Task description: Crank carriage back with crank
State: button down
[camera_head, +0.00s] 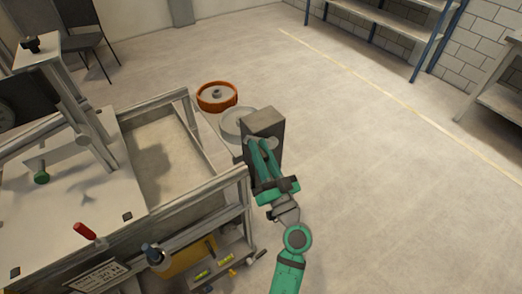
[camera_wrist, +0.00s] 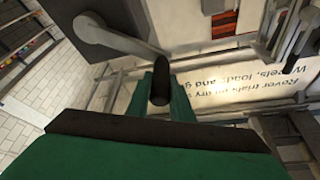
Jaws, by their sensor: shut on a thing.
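My gripper (camera_head: 262,150), with green fingers, is at the grey box (camera_head: 264,123) on the right end of the sandbed rig. In the wrist view, the grey crank (camera_wrist: 122,42) runs from a round hub at upper left to a dark upright handle (camera_wrist: 160,68). My gripper (camera_wrist: 160,98) is shut on this handle, one finger on each side. In the head view my fingers and arm hide most of the crank. What looks like the carriage, a frame with an upright post (camera_head: 72,92), stands at the left of the sandbed (camera_head: 180,150).
An orange wheel (camera_head: 217,96) and a pale wheel (camera_head: 236,124) lie beside the box. A red handle (camera_head: 84,230) and a dark knob (camera_head: 151,251) stand near the rig's front edge. Small tools lie on a low shelf below. The floor to the right is clear.

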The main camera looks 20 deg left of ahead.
jog(key=shift+w+f, duration=0.1)
jog(key=shift+f, duration=0.05)
jog(key=c, duration=1.6)
grip_release()
jog(key=shift+o, duration=0.2)
jog(key=v, duration=1.1)
